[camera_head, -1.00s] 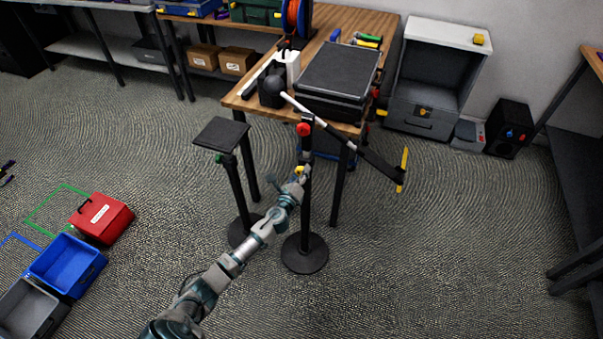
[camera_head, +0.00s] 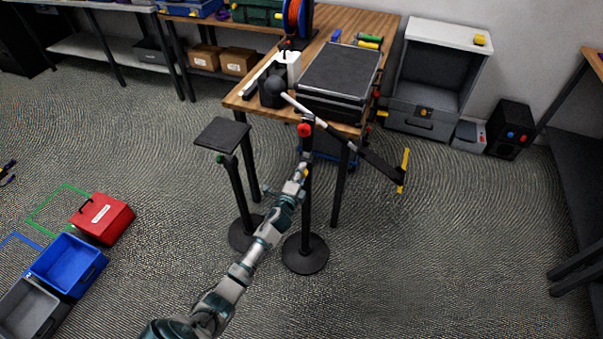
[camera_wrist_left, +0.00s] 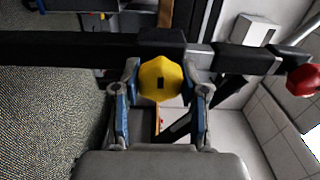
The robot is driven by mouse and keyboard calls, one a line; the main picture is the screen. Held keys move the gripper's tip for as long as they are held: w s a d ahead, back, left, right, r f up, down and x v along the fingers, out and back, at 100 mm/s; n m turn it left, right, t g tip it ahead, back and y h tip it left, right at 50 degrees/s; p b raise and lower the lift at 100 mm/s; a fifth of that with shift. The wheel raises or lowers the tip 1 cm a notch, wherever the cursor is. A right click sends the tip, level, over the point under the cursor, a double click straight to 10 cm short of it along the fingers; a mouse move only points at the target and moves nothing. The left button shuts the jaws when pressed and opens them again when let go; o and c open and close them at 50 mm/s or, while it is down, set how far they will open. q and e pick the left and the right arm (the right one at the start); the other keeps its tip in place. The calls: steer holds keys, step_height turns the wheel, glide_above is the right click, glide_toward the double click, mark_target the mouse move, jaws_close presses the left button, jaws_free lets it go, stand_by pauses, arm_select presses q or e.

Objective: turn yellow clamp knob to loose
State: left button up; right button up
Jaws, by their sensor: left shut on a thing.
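The yellow clamp knob (camera_wrist_left: 161,80) is in the middle of the left wrist view, with a small dark slot on its face. It sits on the dark stand pole (camera_wrist_left: 60,46), which runs across that view. My left gripper (camera_wrist_left: 161,90) has its two fingers on either side of the knob and is shut on it. In the head view the left gripper (camera_head: 301,172) is at the upright stand pole (camera_head: 307,215). There the knob is small and mostly hidden by the gripper. My right gripper is not in view.
A red knob (camera_head: 305,130) sits higher on the pole, below a slanted boom arm with a yellow end piece (camera_head: 403,171). A second stand with a flat black top (camera_head: 222,134) is to the left. A wooden table (camera_head: 240,100) stands behind. Bins lie far left.

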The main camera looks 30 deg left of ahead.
arm_select(q)
steer(key=shift+f+n, duration=0.2)
steer(key=shift+n, duration=0.5)
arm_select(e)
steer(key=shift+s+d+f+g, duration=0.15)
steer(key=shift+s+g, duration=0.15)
arm_select(q)
steer(key=shift+n, duration=0.3)
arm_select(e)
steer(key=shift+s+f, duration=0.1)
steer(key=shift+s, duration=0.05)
arm_select(q)
steer(key=o, duration=1.1)
steer(key=shift+f, duration=0.1)
steer(key=shift+o, duration=0.2)
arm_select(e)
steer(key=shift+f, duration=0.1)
arm_select(q)
steer(key=shift+s, duration=0.1)
steer(key=v, duration=1.1)
steer(key=shift+s, duration=0.35)
